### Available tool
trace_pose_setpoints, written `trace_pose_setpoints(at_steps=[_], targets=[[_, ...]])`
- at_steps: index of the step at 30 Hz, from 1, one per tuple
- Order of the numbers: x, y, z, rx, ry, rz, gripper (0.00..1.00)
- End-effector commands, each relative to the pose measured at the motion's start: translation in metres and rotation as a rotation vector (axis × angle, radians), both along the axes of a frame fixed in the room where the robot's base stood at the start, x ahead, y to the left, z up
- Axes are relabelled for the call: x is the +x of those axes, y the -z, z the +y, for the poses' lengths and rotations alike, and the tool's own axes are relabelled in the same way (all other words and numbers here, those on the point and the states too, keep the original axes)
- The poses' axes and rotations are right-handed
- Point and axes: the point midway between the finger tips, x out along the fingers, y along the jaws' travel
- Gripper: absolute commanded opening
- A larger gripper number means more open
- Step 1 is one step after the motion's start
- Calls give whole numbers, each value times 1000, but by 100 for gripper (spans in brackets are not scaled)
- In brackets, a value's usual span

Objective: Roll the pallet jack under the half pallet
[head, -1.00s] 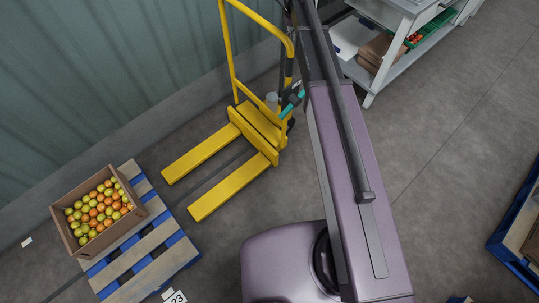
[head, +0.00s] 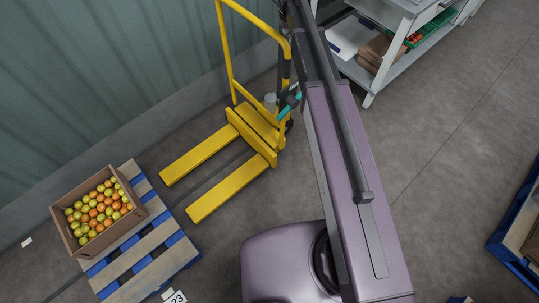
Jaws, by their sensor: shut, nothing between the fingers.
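The yellow pallet jack (head: 262,128) stands upright left of my arm, with its two forks (head: 229,192) low over the floor and pointing down-left. The half pallet (head: 150,262), with pale boards and blue blocks, lies at lower left. The fork tips are just short of its right edge, with a small strip of floor between. My gripper (head: 272,102) is shut and empty at the back of the jack, by its right upright; my arm partly covers this area, and whether it touches the frame is unclear.
A corrugated wall (head: 90,80) runs along the left. A grey shelf rack (head: 395,75) stands at upper right, a blue-edged pallet (head: 500,245) at far right. A number card (head: 175,297) shows 23.

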Motion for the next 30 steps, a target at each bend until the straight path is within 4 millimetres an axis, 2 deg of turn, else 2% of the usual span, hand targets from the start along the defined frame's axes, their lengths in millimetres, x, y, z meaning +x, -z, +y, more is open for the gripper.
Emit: trace_pose_setpoints(at_steps=[20,30], targets=[[-4,0,5,0,0,0,0],[-22,0,28,4,-3,3,0]])
